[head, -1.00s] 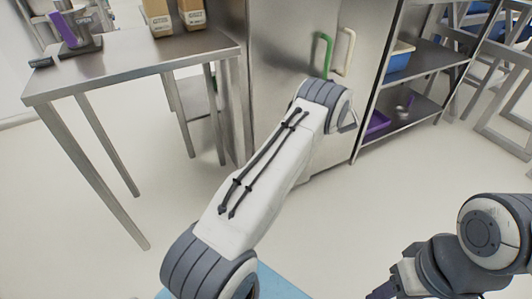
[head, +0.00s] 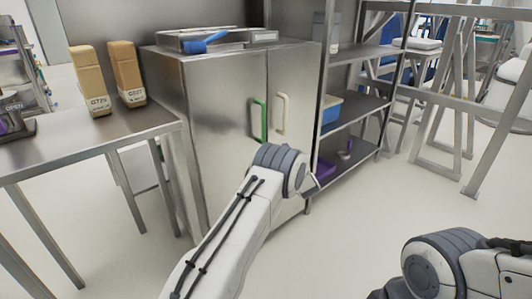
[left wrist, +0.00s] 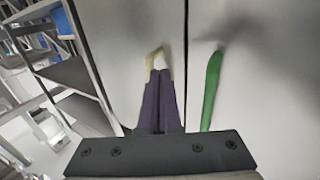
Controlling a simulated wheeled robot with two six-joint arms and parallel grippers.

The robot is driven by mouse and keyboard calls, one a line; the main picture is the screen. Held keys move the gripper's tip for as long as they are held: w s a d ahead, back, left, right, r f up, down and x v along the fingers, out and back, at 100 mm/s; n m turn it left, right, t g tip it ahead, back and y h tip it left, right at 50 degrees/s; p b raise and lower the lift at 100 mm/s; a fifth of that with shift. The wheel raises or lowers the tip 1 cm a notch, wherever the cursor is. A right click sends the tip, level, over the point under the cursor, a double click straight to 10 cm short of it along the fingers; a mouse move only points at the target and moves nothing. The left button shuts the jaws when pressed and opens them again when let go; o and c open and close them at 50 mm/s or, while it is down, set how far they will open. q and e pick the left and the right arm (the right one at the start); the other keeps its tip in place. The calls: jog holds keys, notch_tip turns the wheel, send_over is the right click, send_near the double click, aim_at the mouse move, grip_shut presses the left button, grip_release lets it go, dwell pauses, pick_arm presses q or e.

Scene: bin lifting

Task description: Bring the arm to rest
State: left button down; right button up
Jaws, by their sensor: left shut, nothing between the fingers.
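My left arm (head: 235,225) reaches forward toward a steel cabinet (head: 225,95). Its wrist hides most of the left gripper in the head view. In the left wrist view, the left gripper (left wrist: 159,78) has its dark purple fingers together with nothing between them. They point toward the cabinet doors, in front of the cream handle (left wrist: 152,60). The green handle (left wrist: 211,88) stands to their right. I cannot tell whether the fingertips touch the cream handle.
A steel table (head: 95,140) with two tan cartons (head: 92,80) stands at the left. A tray with a blue item (head: 205,42) lies on the cabinet. A shelf rack (head: 355,115) holds a blue bin (head: 329,110). Open floor (head: 350,220) lies in front.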

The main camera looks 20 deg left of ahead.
pick_arm(q)
jog(key=s+d+r+m+h, duration=0.1)
jog(key=s+d+r+h, duration=0.1)
jog(key=d, duration=0.4)
jog(key=s+d+r+m+h+p, duration=0.1)
jog(key=d+h, duration=0.2)
jog(key=d, duration=0.4)
jog(key=s+d+r+m+h, duration=0.2)
jog(key=d, duration=0.4)
jog(key=s+d+r+m+g+h, duration=0.2)
jog(key=s+d+m+g+h, duration=0.35)
jog(key=s+d, duration=0.75)
jog(key=s+d+m+g+h, duration=0.2)
jog(key=s+g, duration=0.2)
jog(key=s, duration=1.5)
jog(key=s+a+m+g+y, duration=0.1)
jog(key=s+a+g, duration=0.15)
jog(key=s, duration=0.35)
jog(key=s+a+f+m+g+y, duration=0.1)
jog(key=s+a, duration=0.3)
jog(key=s, duration=0.3)
jog(key=s+a+m+g+y, duration=0.1)
jog(key=s+a, duration=0.2)
jog(key=s, duration=0.3)
notch_tip(320, 180, up, 27)
jog(key=s+p, duration=0.1)
jog(key=p, duration=2.6)
jog(key=shift+s+a+g, duration=0.35)
jog(key=shift+a+g, duration=0.05)
